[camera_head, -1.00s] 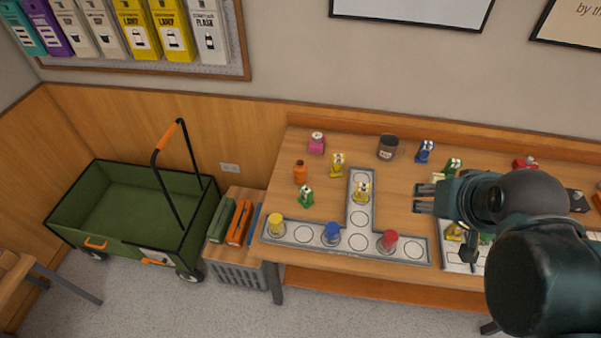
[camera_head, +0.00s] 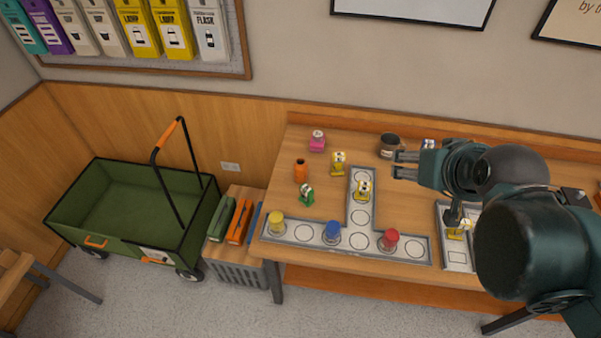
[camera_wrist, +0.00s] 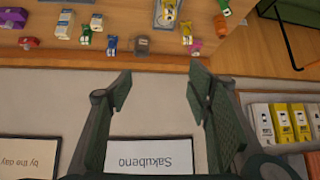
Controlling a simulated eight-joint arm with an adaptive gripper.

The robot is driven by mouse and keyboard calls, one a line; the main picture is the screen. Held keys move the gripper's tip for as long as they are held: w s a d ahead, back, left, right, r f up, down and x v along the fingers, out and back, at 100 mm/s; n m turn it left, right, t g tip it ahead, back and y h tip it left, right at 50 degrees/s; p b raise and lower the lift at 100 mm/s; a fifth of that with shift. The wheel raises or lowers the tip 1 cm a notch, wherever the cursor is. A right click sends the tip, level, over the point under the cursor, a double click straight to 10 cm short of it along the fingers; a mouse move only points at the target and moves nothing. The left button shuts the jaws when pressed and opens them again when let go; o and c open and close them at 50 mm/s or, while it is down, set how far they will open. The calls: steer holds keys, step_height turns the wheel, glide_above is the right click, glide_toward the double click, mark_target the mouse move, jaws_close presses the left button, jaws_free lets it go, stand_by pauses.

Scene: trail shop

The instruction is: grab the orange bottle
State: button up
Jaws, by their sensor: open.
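The orange bottle (camera_head: 300,171) stands upright on the left part of the table, behind a small green item (camera_head: 306,195) and left of a yellow item (camera_head: 338,163). In the wrist view an orange item, likely the bottle (camera_wrist: 187,32), shows small near the top. My gripper (camera_head: 398,165) is open and empty above the table, well to the right of the bottle and near the dark mug (camera_head: 389,145). In the wrist view its two fingers (camera_wrist: 160,92) are spread apart with nothing between them.
A T-shaped grey tray (camera_head: 361,215) holds yellow, blue and red items. A pink item (camera_head: 317,141) stands behind the bottle. A second tray (camera_head: 457,260) lies under my arm. A green cart (camera_head: 130,205) stands on the floor at left.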

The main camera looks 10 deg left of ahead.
steer(key=w+a+r+t+y+b, duration=0.1)
steer(key=w+a+r+t+b, duration=0.4)
steer(key=w+a, duration=0.95)
steer(key=w+a+r+t+y+b, duration=0.1)
steer(key=w+a+r+t, duration=0.65)
steer(key=w+a, duration=0.7)
steer(key=m+g+h+b, duration=0.4)
steer(key=m+h, duration=0.4)
steer(key=h, duration=0.5)
glide_above(297, 164)
steer(key=w+a, duration=0.2)
steer(key=w, duration=0.1)
step_height(297, 164, down, 29)
steer(key=s+a+f+g+h, duration=0.1)
steer(key=s+f, duration=0.2)
steer(key=f, duration=0.5)
steer(key=s+a+f+m+g+b, duration=0.1)
steer(key=s+f, duration=0.3)
steer(key=f, duration=0.4)
steer(key=shift+s+g+h, duration=0.3)
steer(key=shift+g+h, duration=0.1)
steer(key=shift+g, duration=0.25)
steer(key=shift+d, duration=0.1)
steer(key=shift+b+x, duration=0.4)
steer(key=shift+x, duration=0.9)
